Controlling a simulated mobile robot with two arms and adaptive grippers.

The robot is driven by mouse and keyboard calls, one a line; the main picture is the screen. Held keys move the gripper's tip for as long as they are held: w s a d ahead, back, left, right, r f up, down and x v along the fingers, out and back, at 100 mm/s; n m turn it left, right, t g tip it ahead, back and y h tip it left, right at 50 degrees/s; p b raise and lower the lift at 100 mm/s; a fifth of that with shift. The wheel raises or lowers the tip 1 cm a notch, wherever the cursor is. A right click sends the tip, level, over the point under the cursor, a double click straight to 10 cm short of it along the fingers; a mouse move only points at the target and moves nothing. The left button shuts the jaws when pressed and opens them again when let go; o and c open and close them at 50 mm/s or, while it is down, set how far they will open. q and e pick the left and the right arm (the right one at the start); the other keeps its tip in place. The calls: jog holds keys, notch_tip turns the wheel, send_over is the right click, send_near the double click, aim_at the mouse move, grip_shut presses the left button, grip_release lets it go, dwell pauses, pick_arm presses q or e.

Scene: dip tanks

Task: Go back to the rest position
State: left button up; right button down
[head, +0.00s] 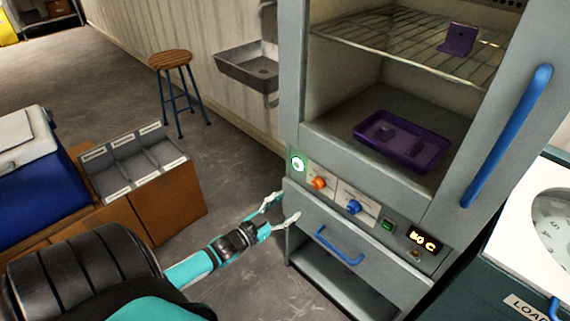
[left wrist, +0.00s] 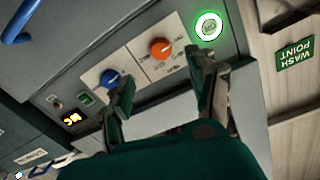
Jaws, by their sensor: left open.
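My left gripper (head: 281,208) is open and empty in front of the grey oven cabinet (head: 293,90), just below its control panel. In the left wrist view its two fingers (left wrist: 160,92) stand apart, with the panel behind them. The panel carries a lit green-ringed round button (head: 298,163), an orange knob (head: 319,183) and a blue knob (head: 354,207). The left wrist view shows the same button (left wrist: 208,27), orange knob (left wrist: 160,48) and blue knob (left wrist: 110,78). My right gripper is in neither view.
A purple tray (head: 440,151) lies inside. A drawer handle (head: 338,247) is below the panel. A labelled bin unit (head: 125,165) and blue box (head: 25,160) are at left. The floor by the stool (head: 171,60) is clear.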

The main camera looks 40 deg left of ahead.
pick_arm(q)
jog(key=shift+f, duration=0.1)
dwell(0.3)
jog(key=s+d+f+n+g+y, duration=0.15)
jog(key=s+f+g, duration=0.35)
jog(key=f, duration=0.8)
jog(key=s+d+f+n+g+y, duration=0.1)
jog(key=s+d+f+g, duration=0.1)
jog(key=s+f, duration=0.8)
jog(key=s+d+f+g, duration=0.4)
jog(key=s+d+f, duration=0.2)
jog(key=s+f, duration=0.3)
jog(key=s+d+f+g, duration=0.5)
jog(key=s+f, duration=0.4)
jog(key=s, duration=0.8)
jog(key=shift+d+m+g+h, duration=0.3)
jog(key=shift+d+m+h, duration=0.05)
jog(key=shift+d+m, duration=0.15)
jog(key=shift+f, duration=0.1)
jog(key=shift+c, duration=0.2)
